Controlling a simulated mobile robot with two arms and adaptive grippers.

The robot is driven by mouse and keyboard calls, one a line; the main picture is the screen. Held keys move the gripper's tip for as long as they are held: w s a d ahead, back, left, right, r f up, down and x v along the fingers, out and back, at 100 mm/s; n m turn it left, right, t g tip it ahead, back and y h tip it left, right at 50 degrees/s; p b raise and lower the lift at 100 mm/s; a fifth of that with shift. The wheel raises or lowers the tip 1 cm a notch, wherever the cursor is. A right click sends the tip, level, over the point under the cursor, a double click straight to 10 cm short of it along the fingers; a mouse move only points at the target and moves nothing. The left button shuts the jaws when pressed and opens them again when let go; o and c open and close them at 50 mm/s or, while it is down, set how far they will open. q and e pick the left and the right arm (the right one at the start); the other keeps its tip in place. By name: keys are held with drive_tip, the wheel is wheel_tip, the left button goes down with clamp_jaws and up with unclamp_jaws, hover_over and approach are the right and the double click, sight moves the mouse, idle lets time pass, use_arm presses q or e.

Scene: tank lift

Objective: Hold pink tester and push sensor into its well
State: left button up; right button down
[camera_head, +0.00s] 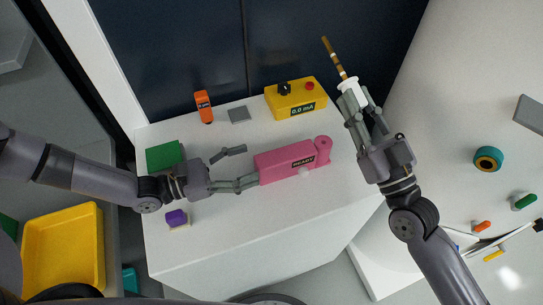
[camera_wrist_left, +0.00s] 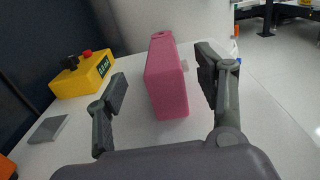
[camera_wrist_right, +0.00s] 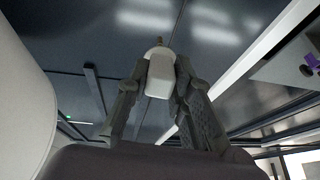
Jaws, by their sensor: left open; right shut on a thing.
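The pink tester (camera_head: 284,165), labelled READY, lies on the white bench top. A round end with a dark hole (camera_head: 324,142) is at its right end, and a pale knob shows on its side. My left gripper (camera_head: 248,164) is open at the tester's left end; in the left wrist view (camera_wrist_left: 163,80) its fingers stand apart on either side of the tester (camera_wrist_left: 166,85). My right gripper (camera_head: 356,104) is shut on the white handle of the sensor (camera_head: 347,84), whose brown banded rod points up and left, away from the tester. The handle also shows in the right wrist view (camera_wrist_right: 160,75).
A yellow meter box (camera_head: 296,100) reading 0.0 mA stands behind the tester. A grey plate (camera_head: 239,114), an orange device (camera_head: 204,106), a green block (camera_head: 164,156) and a purple block (camera_head: 176,218) are on the bench.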

sight(273, 158)
use_arm(q)
drive_tip(key=shift+f+x, duration=0.2)
drive_tip(key=shift+x, duration=1.05)
drive_tip(key=shift+f+x, duration=0.25)
drive_tip(key=shift+x, duration=1)
drive_tip(key=shift+f+x, duration=0.2)
drive_tip(key=shift+x, duration=1.1)
drive_tip(key=shift+c, duration=0.3)
drive_tip(key=c, duration=1.4)
drive_tip(key=shift+o, duration=0.2)
